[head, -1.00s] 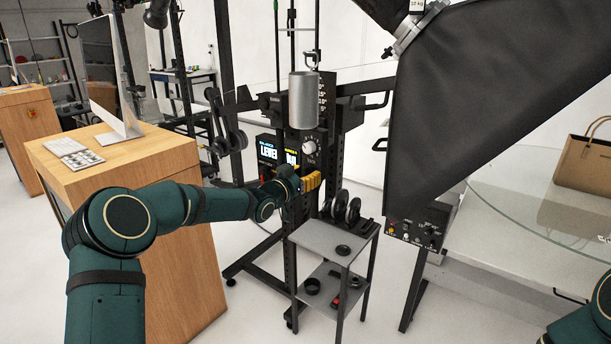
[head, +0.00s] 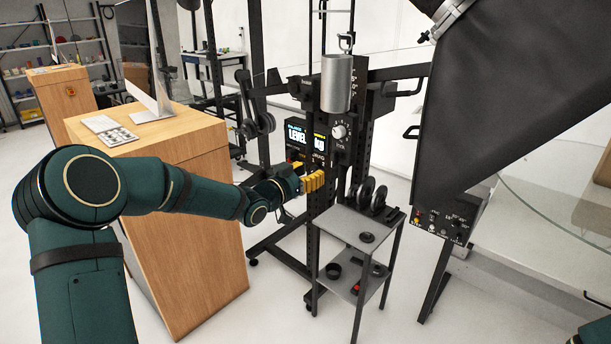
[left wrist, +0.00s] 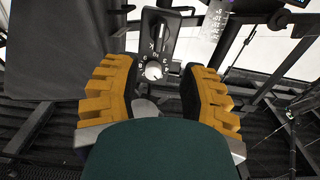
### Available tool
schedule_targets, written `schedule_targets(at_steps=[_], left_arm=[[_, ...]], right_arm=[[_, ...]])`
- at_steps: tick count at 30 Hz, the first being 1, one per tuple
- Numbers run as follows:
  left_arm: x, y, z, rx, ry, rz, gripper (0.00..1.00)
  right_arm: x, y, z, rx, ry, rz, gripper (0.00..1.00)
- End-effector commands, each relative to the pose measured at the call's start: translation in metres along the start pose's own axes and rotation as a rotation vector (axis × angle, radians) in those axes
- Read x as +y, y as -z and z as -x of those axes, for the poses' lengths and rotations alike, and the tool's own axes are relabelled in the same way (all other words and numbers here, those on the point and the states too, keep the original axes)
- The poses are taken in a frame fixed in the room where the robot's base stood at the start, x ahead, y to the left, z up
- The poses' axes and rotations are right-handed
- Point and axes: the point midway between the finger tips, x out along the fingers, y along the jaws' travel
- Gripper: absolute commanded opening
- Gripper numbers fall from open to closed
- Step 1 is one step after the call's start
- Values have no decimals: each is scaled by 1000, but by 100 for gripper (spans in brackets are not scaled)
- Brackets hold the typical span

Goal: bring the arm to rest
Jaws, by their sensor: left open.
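My left arm (head: 165,190) comes in from the left, bent at a dark green elbow, and reaches toward the black stand. My left gripper (head: 313,182), with yellow ribbed fingers, is open in front of the stand, below its lit display (head: 305,138) and dial (head: 338,131). In the left wrist view the open fingers (left wrist: 160,72) stand apart with nothing held. The dial (left wrist: 154,71) shows between and beyond them. In the head view I cannot tell the gap to the stand. My right gripper is out of view.
A small grey two-shelf stand (head: 362,228) holds black discs just right of and below my gripper. A metal cylinder (head: 336,84) hangs above the dial. A wooden cabinet (head: 190,240) stands behind my forearm. A large black hood (head: 510,100) fills the right.

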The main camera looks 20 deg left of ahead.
Motion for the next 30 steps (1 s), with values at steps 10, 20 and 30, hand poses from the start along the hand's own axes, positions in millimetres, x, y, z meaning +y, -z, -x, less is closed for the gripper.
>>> schedule_targets(at_steps=[10, 20, 30], left_arm=[[0, 0, 12, 0, 0, 0, 42], [1, -3, 12, -4, 0, 4, 42], [74, -146, 23, -317, 7, 263, 42]], right_arm=[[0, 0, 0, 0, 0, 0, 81], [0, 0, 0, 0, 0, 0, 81], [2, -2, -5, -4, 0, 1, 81]])
